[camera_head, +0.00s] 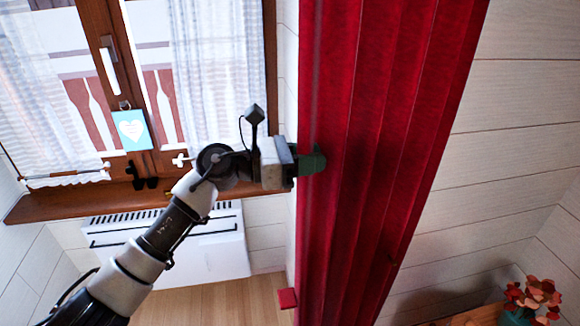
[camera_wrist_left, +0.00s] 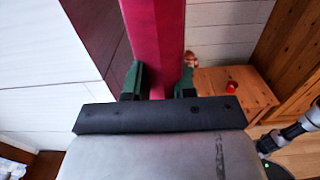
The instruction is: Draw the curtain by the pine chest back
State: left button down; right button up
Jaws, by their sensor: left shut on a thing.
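The red curtain (camera_head: 385,130) hangs in tall folds to the right of the window in the head view. My left gripper (camera_head: 313,161) is at the curtain's left edge, with its green fingers against the cloth. In the left wrist view, the curtain (camera_wrist_left: 157,40) runs down between the two green fingers of the left gripper (camera_wrist_left: 158,84), which is shut on it. The pine chest (camera_wrist_left: 235,95) stands low to the right in the wrist view; a corner of pine furniture (camera_head: 475,316) shows at the bottom right of the head view. My right gripper is not in view.
The window (camera_head: 95,40) with white sheer curtains and its wooden sill (camera_head: 90,203) is at the left. A white radiator (camera_head: 170,245) is below it. Red flowers (camera_head: 535,293) stand at the lower right. Bare plank wall lies right of the curtain.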

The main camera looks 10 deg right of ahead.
dwell(0.3)
pick_arm(q)
jog(key=c, duration=0.9)
grip_release()
jog(key=a+b, duration=0.3)
jog(key=a, duration=0.7)
jog(key=shift+a, duration=0.35)
jog(key=shift+f, duration=0.1)
